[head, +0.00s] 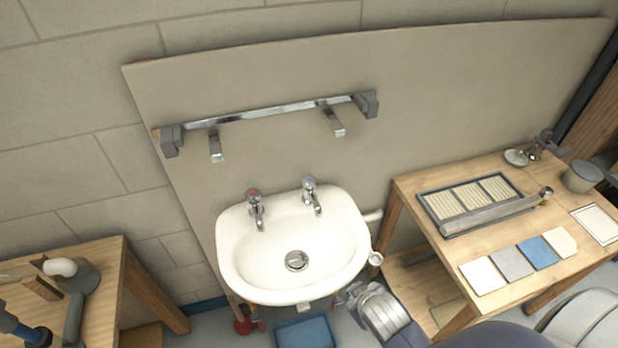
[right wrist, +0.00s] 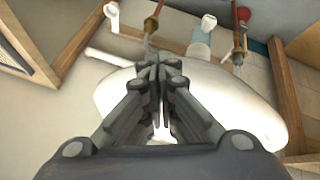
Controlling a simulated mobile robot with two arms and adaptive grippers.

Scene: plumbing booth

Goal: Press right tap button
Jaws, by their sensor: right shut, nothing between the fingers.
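The white sink (head: 240,260) is mounted on the wall panel, with two chrome taps on its back rim. The left tap (head: 255,207) has a red mark on top. My right gripper (head: 350,293) is beside the sink's lower right edge, well away from the right tap. In the right wrist view its fingers (right wrist: 159,66) are closed together and empty, in front of the sink's pale underside (right wrist: 235,105). The taps do not show there. My left gripper is not in view.
A wooden table (head: 450,258) with a ribbed tray (head: 436,222) and colour samples stands right. Another wooden table (head: 105,290) with tools stands left. A metal rail (head: 270,112) with brackets hangs above the sink. A blue tray (head: 305,333) is below. Space above the basin is clear.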

